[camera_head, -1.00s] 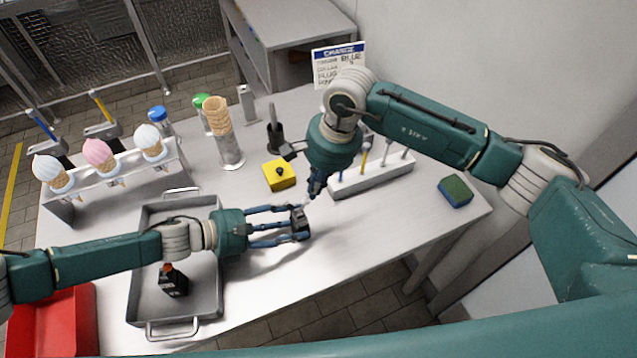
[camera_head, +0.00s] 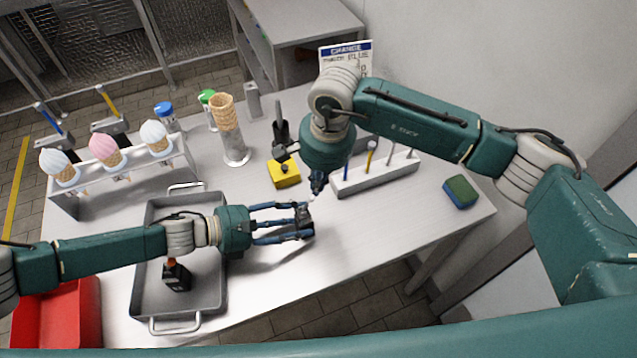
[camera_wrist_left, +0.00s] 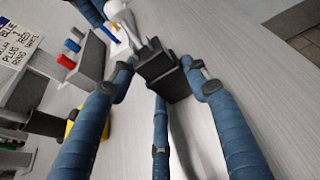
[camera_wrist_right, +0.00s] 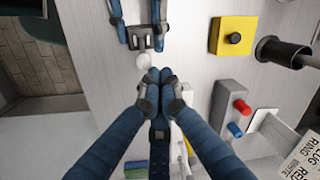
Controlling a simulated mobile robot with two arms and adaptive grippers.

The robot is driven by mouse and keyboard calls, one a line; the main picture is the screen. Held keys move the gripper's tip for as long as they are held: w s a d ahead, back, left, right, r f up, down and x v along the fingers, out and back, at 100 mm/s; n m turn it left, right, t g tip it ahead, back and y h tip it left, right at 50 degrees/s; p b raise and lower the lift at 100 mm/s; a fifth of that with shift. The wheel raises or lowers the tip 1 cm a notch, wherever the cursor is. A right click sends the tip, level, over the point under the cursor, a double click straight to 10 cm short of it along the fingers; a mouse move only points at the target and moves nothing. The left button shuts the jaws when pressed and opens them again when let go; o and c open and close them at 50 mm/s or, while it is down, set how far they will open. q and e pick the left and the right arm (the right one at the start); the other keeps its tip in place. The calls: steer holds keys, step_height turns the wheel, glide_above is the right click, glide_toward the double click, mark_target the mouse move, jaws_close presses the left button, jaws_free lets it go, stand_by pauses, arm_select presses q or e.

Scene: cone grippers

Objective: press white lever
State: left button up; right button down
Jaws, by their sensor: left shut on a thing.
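My left gripper (camera_head: 303,217) is shut on a small dark block (camera_wrist_left: 160,68) above the near part of the table. A pale shaft rises from this block to a white round knob (camera_wrist_left: 116,9), which looks like the white lever. The knob also shows in the right wrist view (camera_wrist_right: 143,62), between the block and my right fingertips. My right gripper (camera_wrist_right: 153,82) has its fingers together, close beside the knob. I cannot tell whether they touch it. In the head view my right gripper (camera_head: 317,184) points down just above the left one, and the knob is hardly visible.
A yellow box with a black button (camera_head: 285,176) stands close behind. A white rack with coloured pegs (camera_head: 378,181) lies to the right. A grey tray (camera_head: 215,296) lies under my left arm, with a black object (camera_head: 176,277) in it.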

steer(key=shift+a+r, duration=0.2)
steer(key=shift+a, duration=0.1)
steer(key=shift+s+a+r, duration=0.2)
steer(key=shift+a, duration=0.35)
steer(key=shift+s+a+r, duration=0.15)
steer(key=shift+s+a, duration=0.05)
steer(key=shift+a, duration=0.3)
steer(key=shift+s+a+r, duration=0.2)
steer(key=shift+a, duration=0.35)
steer(key=shift+r, duration=0.15)
steer(key=shift+r, duration=0.65)
steer(key=shift+w+d, duration=0.1)
